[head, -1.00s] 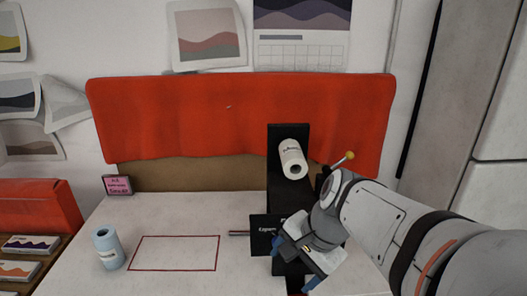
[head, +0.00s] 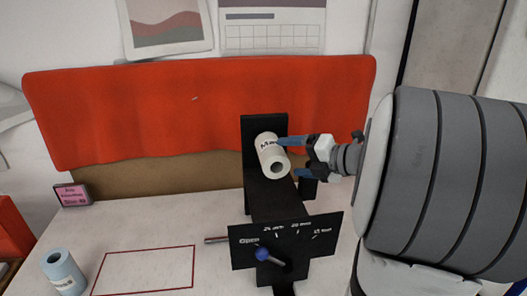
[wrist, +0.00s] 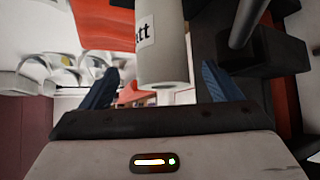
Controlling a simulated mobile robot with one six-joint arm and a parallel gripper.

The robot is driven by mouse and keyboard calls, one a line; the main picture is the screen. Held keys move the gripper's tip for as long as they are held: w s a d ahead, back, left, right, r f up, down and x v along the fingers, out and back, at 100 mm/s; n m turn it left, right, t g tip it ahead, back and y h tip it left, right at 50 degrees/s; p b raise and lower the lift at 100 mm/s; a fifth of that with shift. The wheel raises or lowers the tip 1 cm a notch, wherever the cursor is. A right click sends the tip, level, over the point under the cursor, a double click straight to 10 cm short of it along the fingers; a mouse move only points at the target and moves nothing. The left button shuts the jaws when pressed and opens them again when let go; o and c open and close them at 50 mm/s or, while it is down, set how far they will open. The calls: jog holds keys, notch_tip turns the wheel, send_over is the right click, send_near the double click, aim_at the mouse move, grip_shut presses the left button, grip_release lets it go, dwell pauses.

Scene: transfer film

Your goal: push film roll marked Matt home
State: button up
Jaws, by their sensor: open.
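The white film roll (head: 272,158) with black lettering lies on the black stand, against its upright back plate (head: 264,124). Its hollow end faces me. In the wrist view the roll (wrist: 162,48) shows the letters "tt" on its label. My gripper (head: 291,158) comes in from the right, its blue fingers open at the roll's right side. In the wrist view the gripper (wrist: 160,82) has one finger on each side of the roll's near end, with gaps showing. I cannot tell whether a finger touches it.
The stand's front panel (head: 288,238) carries a size scale and a blue knob (head: 263,254). A light-blue roll (head: 64,274) stands at the lower left, beside a red outlined rectangle (head: 147,248) on the white table. A pink sign (head: 73,195) stands further back.

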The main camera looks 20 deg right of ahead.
aim_at(277, 164)
jog(key=x, duration=0.6)
jog(key=shift+w+f, duration=0.1)
jog(key=shift+d, duration=0.1)
jog(key=c, duration=1.4)
jog(key=shift+r+p, duration=0.25)
jog(key=shift+p, duration=0.45)
jog(key=shift+f, duration=0.1)
